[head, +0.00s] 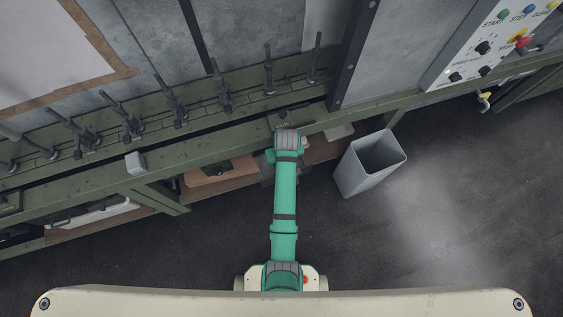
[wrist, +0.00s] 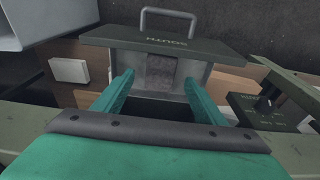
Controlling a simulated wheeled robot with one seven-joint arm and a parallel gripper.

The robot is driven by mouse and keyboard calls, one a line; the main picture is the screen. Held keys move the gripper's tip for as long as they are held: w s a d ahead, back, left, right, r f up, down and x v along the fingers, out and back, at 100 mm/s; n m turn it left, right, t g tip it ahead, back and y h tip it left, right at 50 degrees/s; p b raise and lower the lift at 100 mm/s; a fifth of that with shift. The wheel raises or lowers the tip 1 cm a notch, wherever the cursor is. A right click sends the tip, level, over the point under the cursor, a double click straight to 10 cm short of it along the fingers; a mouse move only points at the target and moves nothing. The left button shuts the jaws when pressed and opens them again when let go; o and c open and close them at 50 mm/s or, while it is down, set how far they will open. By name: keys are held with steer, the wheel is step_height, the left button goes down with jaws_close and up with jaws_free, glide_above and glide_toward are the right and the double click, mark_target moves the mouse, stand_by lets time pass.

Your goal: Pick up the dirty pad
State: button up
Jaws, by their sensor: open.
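A small brownish-grey square patch (wrist: 160,70), which looks like the dirty pad, shows in the wrist view at the front of a grey box with a dark lid. I cannot tell whether it lies in the box or stands against it. My gripper (wrist: 160,79) is open, with one teal finger on each side of the patch and a visible gap to both. In the head view the wrist covers the fingers and the pad. A pale block (wrist: 70,72) lies left of the fingers; a similar pale block (head: 135,163) sits on the green rail.
The box's dark lettered lid (wrist: 125,37) has a raised metal handle (wrist: 168,13). A grey bin (head: 352,174) stands on the floor right of my arm. A row of upright spindles (head: 224,90) lines the green machine. Dark floor at right is clear.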

steer(key=f, duration=0.2)
steer(key=w+f, duration=0.1)
steer(key=f, duration=0.1)
steer(key=shift+a, duration=0.25)
steer(key=shift+w+f, duration=0.1)
steer(key=shift+f, duration=0.1)
